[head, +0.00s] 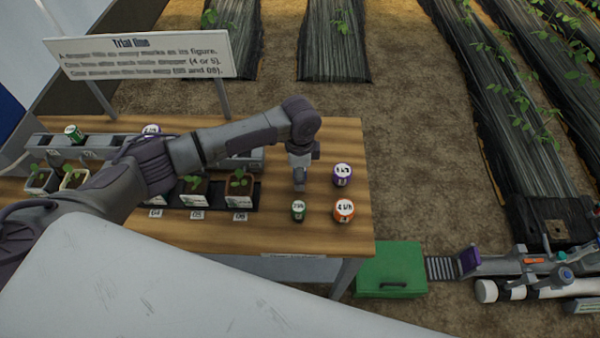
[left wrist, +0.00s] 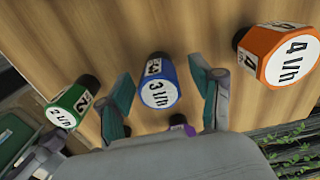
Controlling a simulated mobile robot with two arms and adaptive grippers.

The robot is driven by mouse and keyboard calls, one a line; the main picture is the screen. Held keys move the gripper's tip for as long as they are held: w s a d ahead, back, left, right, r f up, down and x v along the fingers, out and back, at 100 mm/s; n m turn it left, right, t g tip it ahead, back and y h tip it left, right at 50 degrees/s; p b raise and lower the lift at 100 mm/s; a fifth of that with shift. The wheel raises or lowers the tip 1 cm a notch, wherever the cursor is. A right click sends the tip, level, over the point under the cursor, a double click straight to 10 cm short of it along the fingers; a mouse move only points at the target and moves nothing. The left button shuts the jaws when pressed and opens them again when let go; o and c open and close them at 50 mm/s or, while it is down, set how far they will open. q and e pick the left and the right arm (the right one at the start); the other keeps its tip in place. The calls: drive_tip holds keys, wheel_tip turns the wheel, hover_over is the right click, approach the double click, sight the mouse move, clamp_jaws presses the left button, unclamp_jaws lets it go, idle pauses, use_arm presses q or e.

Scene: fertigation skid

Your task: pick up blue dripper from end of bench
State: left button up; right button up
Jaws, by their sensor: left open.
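The blue dripper (left wrist: 158,94), marked 3 l/h, stands on the wooden bench between the two open fingers of my left gripper (left wrist: 160,74) in the left wrist view. A gap shows on both sides of it, so the fingers do not appear to touch it. In the head view my left gripper (head: 300,182) points down over the right end of the bench (head: 335,128), and the blue dripper is hidden there. My right gripper is not in view.
Close by stand a green dripper (head: 298,210), an orange dripper (head: 344,210) and a purple dripper (head: 342,175). Potted seedlings (head: 240,184) and a grey rail stand to the left, with a sign (head: 145,57) behind. A green box (head: 390,268) sits beyond the bench's right edge.

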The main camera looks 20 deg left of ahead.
use_arm(q)
drive_tip(key=c, duration=1)
drive_tip(key=shift+c, duration=0.2)
